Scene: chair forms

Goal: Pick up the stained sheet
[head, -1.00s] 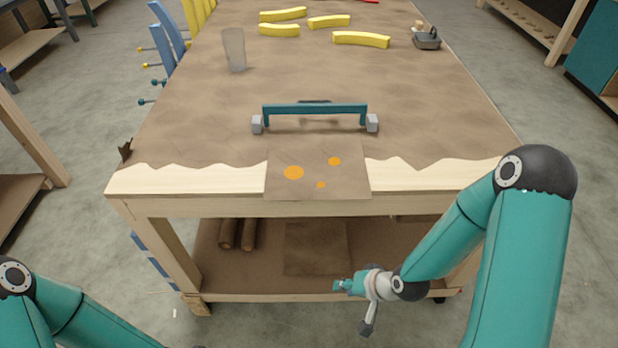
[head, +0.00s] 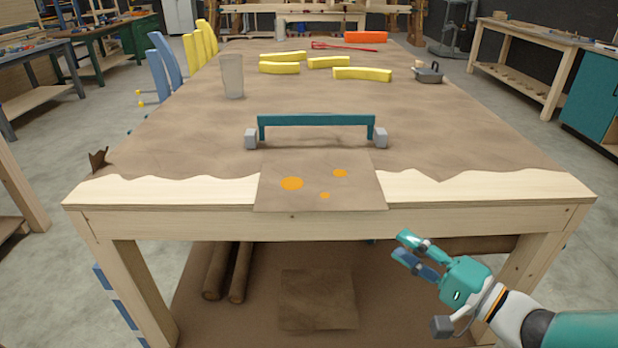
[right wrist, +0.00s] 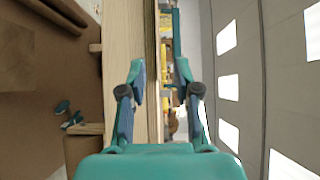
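The stained sheet (head: 345,191) is a brown square with several orange spots. It lies at the near edge of the table in the head view, its front part hanging slightly over the edge. My right gripper (head: 402,247) is in front of the table, to the right of the sheet and below the tabletop level, apart from it. Its two fingers are spread and empty. The right wrist view also shows the open fingers (right wrist: 157,80) with the table edge beyond. My left gripper is not in view.
A teal bar with grey end blocks (head: 315,121) stands just behind the sheet. A clear cup (head: 232,77), yellow curved pieces (head: 362,74) and a grey basket (head: 429,73) are farther back. Brown rolls (head: 240,272) and a plain brown sheet (head: 318,299) lie on the lower shelf.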

